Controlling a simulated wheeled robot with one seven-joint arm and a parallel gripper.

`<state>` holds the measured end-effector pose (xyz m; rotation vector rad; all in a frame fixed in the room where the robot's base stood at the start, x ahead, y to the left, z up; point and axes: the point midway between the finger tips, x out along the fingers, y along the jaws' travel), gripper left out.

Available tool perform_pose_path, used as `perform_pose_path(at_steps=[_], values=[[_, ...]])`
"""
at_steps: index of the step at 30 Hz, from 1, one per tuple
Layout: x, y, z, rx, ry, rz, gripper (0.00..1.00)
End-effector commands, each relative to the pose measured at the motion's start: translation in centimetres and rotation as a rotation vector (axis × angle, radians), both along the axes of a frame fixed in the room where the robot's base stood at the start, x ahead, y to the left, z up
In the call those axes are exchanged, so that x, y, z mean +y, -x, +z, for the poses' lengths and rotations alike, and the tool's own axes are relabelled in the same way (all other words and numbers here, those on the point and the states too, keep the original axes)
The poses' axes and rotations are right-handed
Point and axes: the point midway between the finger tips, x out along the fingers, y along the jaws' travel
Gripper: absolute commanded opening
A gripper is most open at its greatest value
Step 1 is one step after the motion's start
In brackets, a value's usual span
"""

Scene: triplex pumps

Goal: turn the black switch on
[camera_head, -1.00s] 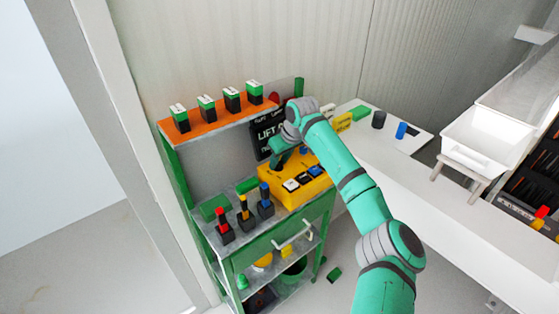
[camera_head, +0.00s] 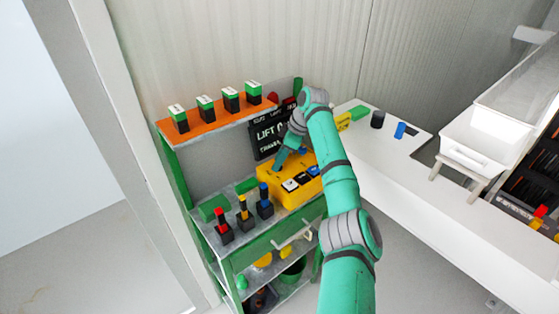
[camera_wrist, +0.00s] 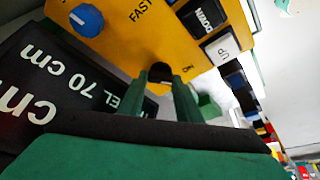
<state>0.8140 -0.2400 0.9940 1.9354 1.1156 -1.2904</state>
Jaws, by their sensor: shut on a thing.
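The yellow control box (camera_head: 290,199) stands on top of the green cart. In the wrist view the box (camera_wrist: 118,38) shows a blue knob (camera_wrist: 86,20), a black DOWN button (camera_wrist: 203,15) and a white UP button (camera_wrist: 222,47). The black switch (camera_wrist: 160,71) is a small dark round piece near the word ON. My gripper (camera_wrist: 164,84) is shut on the black switch, one finger on each side of it. The switch's lower part is hidden by the fingers. In the head view my gripper (camera_head: 279,166) is at the box's back left, and the switch is hidden.
A dark sign (camera_head: 267,133) with LIFT text stands close behind my gripper. An orange shelf (camera_head: 218,118) carries several green-and-black blocks. Red, yellow and blue-topped pieces stand left of the box. A white table (camera_head: 385,150) extends to the right.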

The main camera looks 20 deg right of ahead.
Motion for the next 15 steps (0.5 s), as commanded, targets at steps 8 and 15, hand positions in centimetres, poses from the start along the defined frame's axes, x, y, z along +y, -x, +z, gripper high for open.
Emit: perform_pose_path(at_steps=[8,15], values=[[-0.12,-0.06,0.10,0.004,-0.001,0.206,0.09],[-0.11,-0.11,0.14,0.003,-0.001,0.310,0.09]])
